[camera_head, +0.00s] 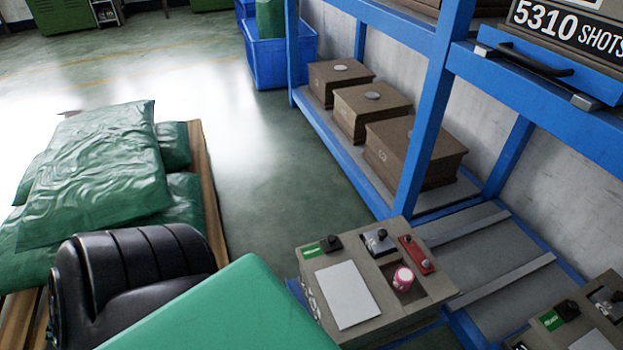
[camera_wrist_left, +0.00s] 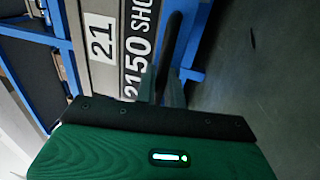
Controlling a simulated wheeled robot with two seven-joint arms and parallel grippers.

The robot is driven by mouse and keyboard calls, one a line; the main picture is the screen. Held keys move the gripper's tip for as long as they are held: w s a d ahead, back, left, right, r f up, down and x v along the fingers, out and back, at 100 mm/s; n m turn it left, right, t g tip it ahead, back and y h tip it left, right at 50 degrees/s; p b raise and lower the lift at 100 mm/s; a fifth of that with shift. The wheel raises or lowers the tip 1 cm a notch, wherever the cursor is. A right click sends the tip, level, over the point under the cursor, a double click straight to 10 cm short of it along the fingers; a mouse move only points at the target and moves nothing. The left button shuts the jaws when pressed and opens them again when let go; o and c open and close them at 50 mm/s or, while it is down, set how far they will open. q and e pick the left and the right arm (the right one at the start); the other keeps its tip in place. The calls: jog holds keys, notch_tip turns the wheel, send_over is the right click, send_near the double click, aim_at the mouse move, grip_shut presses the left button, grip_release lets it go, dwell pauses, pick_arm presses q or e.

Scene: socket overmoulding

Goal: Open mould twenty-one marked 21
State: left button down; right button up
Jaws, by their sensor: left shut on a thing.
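Mould twenty-one (camera_wrist_left: 103,75) shows in the left wrist view as a grey front on a blue frame, turned sideways. It bears a white label "21" (camera_wrist_left: 102,43) and a dark plate reading "2150 SHO", cut off at the edge. A dark bar handle (camera_wrist_left: 173,40) stands out from this front. My left gripper (camera_wrist_left: 163,86) is shut on the handle, the fingers on either side of it. My left gripper and the number 21 do not show in the head view. My right gripper is in neither view.
In the head view, a blue rack holds several brown boxes (camera_head: 415,150) and a front marked "5310 SHOTS" with a dark handle (camera_head: 530,60). A control box (camera_head: 365,280) stands below. Green sacks (camera_head: 95,175) lie on a pallet at left. The floor between is clear.

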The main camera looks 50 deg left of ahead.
pick_arm(q)
jog(key=shift+r+v, duration=0.2)
jog(key=shift+v, duration=0.8)
jog(key=shift+r+v, duration=0.2)
jog(key=shift+v, duration=0.8)
jog(key=c, duration=1.9)
grip_release()
jog(key=shift+s, duration=0.1)
jog(key=p+v, duration=0.1)
jog(key=v, duration=1.2)
jog(key=shift+s+a, duration=0.1)
jog(key=shift+s, duration=0.3)
